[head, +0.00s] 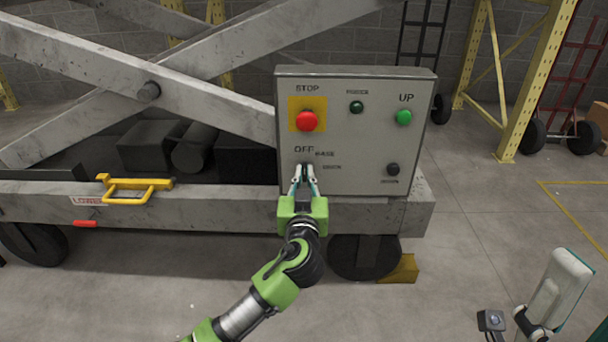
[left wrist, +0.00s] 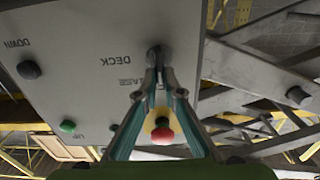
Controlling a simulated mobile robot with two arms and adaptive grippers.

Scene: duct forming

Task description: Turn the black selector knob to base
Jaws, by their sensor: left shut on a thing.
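The black selector knob (left wrist: 156,56) is on the grey control panel (head: 350,100), below the OFF label and left of the BASE and DECK labels. My left gripper (head: 304,171) is at the panel from below, and its fingertips are closed around the knob; they also show in the left wrist view (left wrist: 158,80). The fingers cover most of the knob in the head view, so I cannot tell which label it points to. A white and teal part at the lower right of the head view may belong to my right gripper; its jaws cannot be made out.
The red stop button (head: 306,121) is above the knob. A green UP button (head: 404,117) and a black button (head: 393,169) are at the panel's right. A yellow handle (head: 137,188) is on the grey lift frame at left.

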